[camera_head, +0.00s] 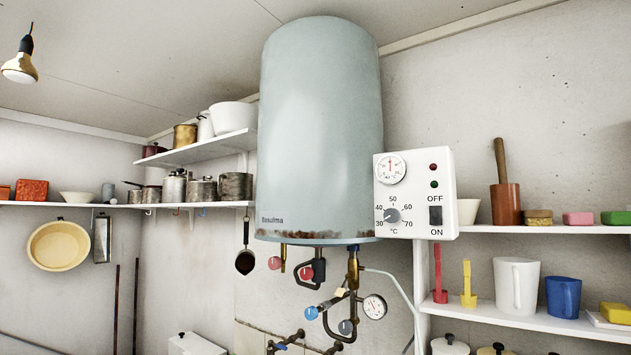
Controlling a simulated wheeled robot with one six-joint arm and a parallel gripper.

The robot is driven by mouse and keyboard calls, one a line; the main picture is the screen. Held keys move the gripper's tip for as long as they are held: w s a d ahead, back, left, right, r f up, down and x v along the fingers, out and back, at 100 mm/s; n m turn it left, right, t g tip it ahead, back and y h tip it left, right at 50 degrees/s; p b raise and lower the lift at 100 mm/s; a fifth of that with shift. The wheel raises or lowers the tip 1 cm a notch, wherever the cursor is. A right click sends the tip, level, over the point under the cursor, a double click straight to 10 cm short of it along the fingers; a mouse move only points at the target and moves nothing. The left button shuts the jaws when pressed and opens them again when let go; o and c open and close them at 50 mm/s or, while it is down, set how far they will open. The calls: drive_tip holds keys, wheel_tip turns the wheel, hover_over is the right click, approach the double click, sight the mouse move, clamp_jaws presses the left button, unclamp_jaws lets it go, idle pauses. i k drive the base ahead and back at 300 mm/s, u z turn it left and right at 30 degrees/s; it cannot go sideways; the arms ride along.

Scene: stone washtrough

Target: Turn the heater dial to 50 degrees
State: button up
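The heater dial (392,215) is a small grey knob on the white control box (415,180), ringed by marks from 30 to 70 °C with 50 at the top. Its pointer seems to face left, towards the 30 to 40 side; it is too small to read exactly. A round gauge (390,168) with red marks sits above it. A dark ON/OFF switch (436,216) is to its right, below a red and a green lamp. The box is at the right of the pale blue heater tank (320,120). My gripper is not in view.
Pipes and valves with a pressure gauge (374,307) hang below the tank. Right of the box, shelves (560,229) hold a mortar (505,204), sponges and jugs. Pots stand on the left shelves (190,204). The space before the box looks clear.

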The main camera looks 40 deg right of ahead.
sight(392, 215)
drive_tip(key=u, duration=0.05)
drive_tip(key=k, duration=0.5)
drive_tip(key=u, duration=1.6)
drive_tip(key=i, duration=0.85)
drive_tip(key=z, duration=3.5)
drive_tip(key=i, duration=0.5)
drive_tip(key=z, duration=0.35)
drive_tip(key=k, duration=0.3)
drive_tip(key=u, duration=0.65)
drive_tip(key=i, duration=0.3)
drive_tip(key=z, duration=0.1)
